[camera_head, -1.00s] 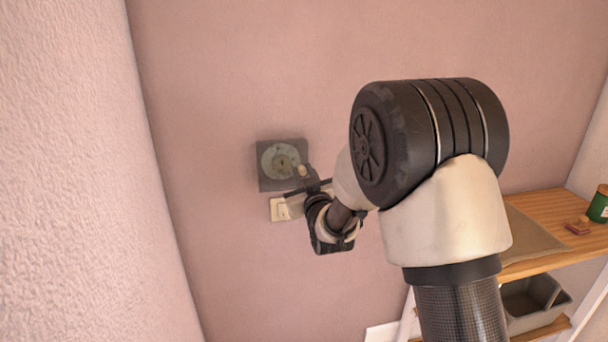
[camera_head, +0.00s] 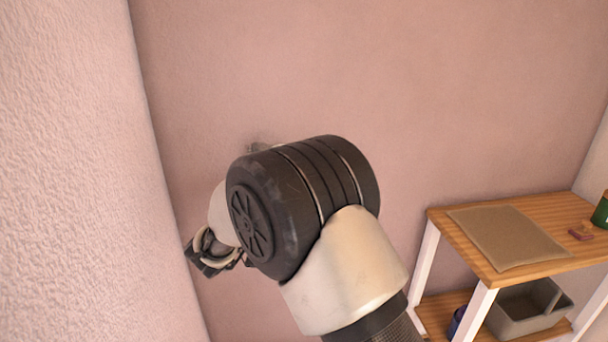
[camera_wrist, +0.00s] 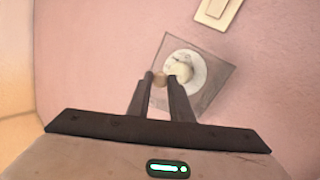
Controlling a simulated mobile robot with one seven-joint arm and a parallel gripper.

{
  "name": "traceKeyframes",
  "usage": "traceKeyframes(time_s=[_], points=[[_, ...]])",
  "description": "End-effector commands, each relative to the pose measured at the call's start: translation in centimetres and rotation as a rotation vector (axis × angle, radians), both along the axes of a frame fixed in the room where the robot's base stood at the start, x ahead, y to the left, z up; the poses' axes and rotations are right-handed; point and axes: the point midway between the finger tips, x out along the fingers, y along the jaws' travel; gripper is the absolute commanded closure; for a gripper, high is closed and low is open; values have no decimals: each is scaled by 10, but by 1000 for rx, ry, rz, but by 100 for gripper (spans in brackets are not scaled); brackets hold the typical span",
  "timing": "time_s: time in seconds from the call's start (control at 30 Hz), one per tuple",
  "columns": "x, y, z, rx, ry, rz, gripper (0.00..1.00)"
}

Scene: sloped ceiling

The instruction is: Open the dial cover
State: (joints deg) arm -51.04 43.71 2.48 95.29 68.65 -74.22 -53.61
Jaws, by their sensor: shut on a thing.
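The dial cover (camera_wrist: 211,91) is a grey, see-through square panel in the wrist view. A pale round dial (camera_wrist: 196,83) with a light knob shows within its outline. My gripper (camera_wrist: 160,76) is shut on a small brownish knob at the near-left side of the cover. I cannot tell how far the cover stands off the dial. In the head view my arm hides the fingers and nearly all of the dial unit; only a small grey piece of it (camera_head: 258,147) shows above my arm.
A cream light switch (camera_wrist: 217,12) is on the pink wall beside the dial. A textured wall (camera_head: 85,170) stands close at the left. At the right is a wooden shelf (camera_head: 480,262) with a brown mat, a green jar and a grey bin below.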

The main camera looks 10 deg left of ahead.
Motion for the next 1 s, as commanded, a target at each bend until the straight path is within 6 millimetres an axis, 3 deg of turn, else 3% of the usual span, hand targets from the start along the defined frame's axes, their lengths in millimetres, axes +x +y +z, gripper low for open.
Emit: traceKeyframes(time_s=[0.4,1.0], points=[[-21,32,1,3,-3,-274,100],[-25,42,3,3,-7,-357,100]])
